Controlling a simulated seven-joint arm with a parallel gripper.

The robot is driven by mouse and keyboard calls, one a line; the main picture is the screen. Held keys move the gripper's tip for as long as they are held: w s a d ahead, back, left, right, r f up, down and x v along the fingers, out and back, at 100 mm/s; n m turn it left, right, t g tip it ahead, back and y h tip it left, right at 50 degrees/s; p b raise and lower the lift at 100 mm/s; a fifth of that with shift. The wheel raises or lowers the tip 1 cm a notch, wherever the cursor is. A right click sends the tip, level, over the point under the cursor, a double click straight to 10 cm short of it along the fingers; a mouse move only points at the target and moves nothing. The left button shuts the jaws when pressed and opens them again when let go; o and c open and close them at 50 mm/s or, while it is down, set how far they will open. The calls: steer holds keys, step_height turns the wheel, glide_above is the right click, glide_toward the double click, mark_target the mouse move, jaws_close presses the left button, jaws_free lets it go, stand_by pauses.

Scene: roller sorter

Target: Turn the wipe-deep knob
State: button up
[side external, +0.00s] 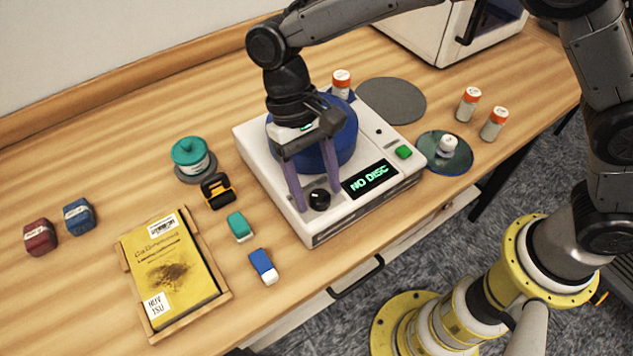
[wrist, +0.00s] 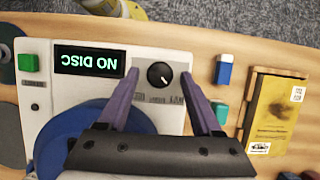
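The black knob (side external: 320,199) sits on the front of a white machine (side external: 272,178), beside a display (side external: 371,179) reading NO DISC. In the wrist view my gripper (wrist: 160,78) has one fingertip on each side of the knob, with gaps on both sides. I cannot tell how far the tips are above the panel.
A blue round lid (side external: 345,145) lies behind my fingers, and a green button (side external: 403,152) is right of the display. A disc with a white cap (side external: 448,146) lies right of the machine. A blue-white block (side external: 263,266), teal block (side external: 240,226) and yellow book (side external: 168,268) lie left.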

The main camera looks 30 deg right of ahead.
stand_by(0.3)
steer(key=v, duration=1.3)
steer(key=shift+w+r, duration=0.15)
steer(key=shift+r, duration=0.2)
steer(key=shift+w, duration=0.1)
